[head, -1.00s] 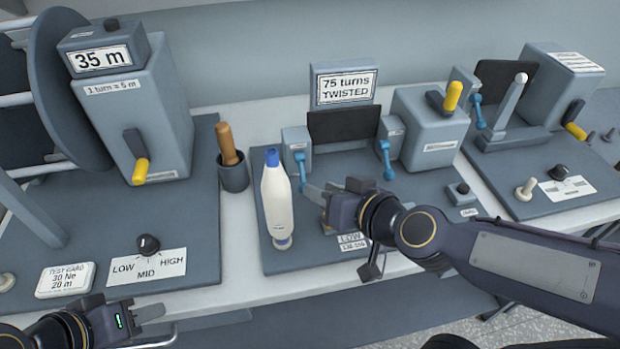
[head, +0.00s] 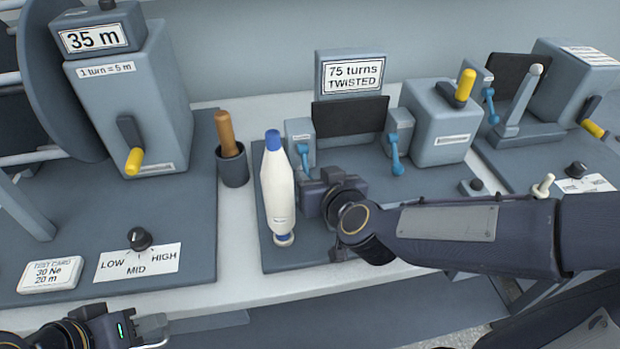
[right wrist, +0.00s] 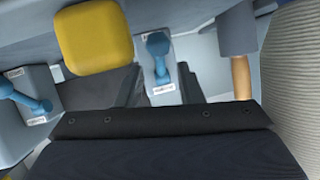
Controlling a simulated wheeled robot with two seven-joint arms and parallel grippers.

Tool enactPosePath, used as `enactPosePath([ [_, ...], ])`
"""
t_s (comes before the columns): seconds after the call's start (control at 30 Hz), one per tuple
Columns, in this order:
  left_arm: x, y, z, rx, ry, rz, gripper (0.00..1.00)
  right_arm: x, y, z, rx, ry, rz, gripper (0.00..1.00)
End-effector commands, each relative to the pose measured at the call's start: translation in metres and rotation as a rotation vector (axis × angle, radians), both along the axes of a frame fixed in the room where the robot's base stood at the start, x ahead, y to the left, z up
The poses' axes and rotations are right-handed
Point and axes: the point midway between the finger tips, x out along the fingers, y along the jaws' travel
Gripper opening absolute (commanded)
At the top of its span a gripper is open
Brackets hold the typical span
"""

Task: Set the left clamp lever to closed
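The left clamp (head: 299,130) stands left of the black panel, with its blue lever (head: 303,158) pointing down. In the right wrist view this lever (right wrist: 158,58) lies near the middle, beside a small label too blurred to read. My right gripper (head: 318,196) is just below and in front of the lever, its fingers mostly hidden in the head view. In the wrist view, dark finger shapes stand apart on both sides of the clamp; I see no grip on the lever. My left gripper (head: 152,332) is open and empty at the bottom left.
A white bottle-shaped bobbin (head: 279,190) with a blue top stands close left of my right gripper. The right clamp's blue lever (head: 395,155) also points down. A yellow block (right wrist: 95,38) looms in the wrist view.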

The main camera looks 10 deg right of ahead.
Motion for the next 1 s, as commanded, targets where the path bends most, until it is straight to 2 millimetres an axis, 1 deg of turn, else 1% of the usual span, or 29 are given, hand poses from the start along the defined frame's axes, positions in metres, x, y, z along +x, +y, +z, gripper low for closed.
enactPosePath([
  [0.03,0.000,0.000,-0.007,0.000,0.000,0.000,0.36,0.007,0.001,-0.007,-0.002,0.001,-0.001,0.33],
  [0.2,0.000,0.000,-0.013,0.000,0.000,0.000,0.36,0.023,0.004,-0.011,0.000,0.001,-0.001,0.33],
  [0.3,0.000,0.000,-0.013,0.000,0.000,0.000,0.36,0.027,0.005,-0.012,0.000,0.001,-0.001,0.33],
  [0.53,0.000,0.000,-0.013,0.000,0.000,0.000,0.36,0.027,0.005,-0.011,0.001,0.000,0.000,0.33],
  [0.57,0.000,0.000,-0.013,0.000,0.000,0.000,0.36,0.027,0.005,-0.011,0.001,0.000,0.000,0.31],
  [0.8,0.000,0.000,-0.013,0.000,0.000,0.000,0.36,0.027,0.005,-0.011,0.001,0.000,0.001,0.00],
  [1.0,0.000,0.000,-0.013,0.000,0.000,0.000,0.36,0.027,0.005,-0.011,0.001,0.000,0.001,0.00],
])
